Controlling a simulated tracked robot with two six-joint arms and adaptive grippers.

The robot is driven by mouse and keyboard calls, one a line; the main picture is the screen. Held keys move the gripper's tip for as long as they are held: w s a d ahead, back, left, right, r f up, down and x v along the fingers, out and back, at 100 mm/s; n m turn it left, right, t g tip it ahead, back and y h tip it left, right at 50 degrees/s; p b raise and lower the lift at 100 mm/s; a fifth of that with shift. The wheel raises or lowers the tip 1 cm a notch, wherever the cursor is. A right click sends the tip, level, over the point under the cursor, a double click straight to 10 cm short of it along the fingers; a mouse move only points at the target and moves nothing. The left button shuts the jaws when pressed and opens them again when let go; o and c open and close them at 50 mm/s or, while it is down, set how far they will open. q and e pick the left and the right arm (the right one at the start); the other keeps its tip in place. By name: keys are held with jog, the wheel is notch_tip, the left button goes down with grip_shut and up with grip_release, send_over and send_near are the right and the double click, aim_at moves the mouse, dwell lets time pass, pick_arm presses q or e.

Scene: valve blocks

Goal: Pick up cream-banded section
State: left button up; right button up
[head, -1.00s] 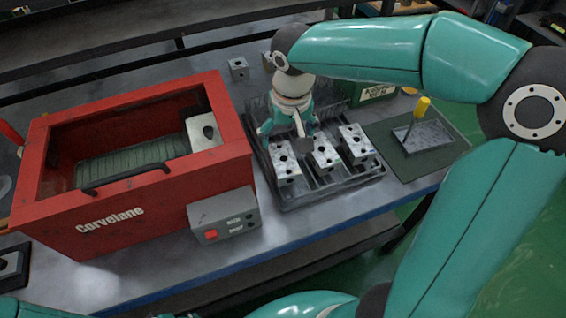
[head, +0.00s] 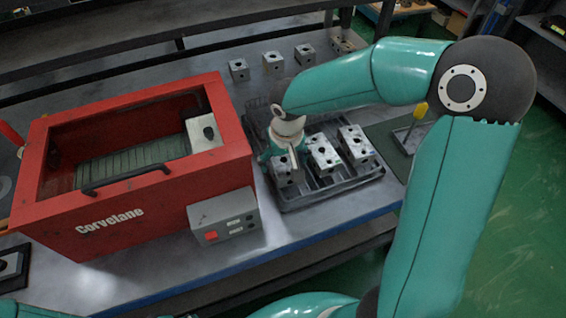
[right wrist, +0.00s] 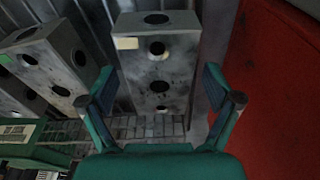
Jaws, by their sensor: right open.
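The cream-banded section is a grey metal valve block with dark round ports and a small cream patch near one end. In the right wrist view the section (right wrist: 160,70) lies ahead of my open right gripper (right wrist: 163,98), roughly centred between the spread fingertips. In the head view the same section (head: 284,178) is the leftmost block in the black tray (head: 330,190), partly covered by my right gripper (head: 284,158), which is just above it. Contact cannot be told. My left gripper is not in view.
Two more blocks (head: 322,158) (head: 356,146) stand in the tray to the right; the wrist view shows one with a green patch (right wrist: 45,60). A red Corvelane box (head: 130,215) stands close left. Several blocks (head: 273,63) sit behind. A yellow-handled tool (head: 420,109) is at right.

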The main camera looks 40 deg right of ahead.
jog(key=shift+c, duration=0.2)
jog(key=c, duration=1.6)
jog(key=shift+r, duration=0.15)
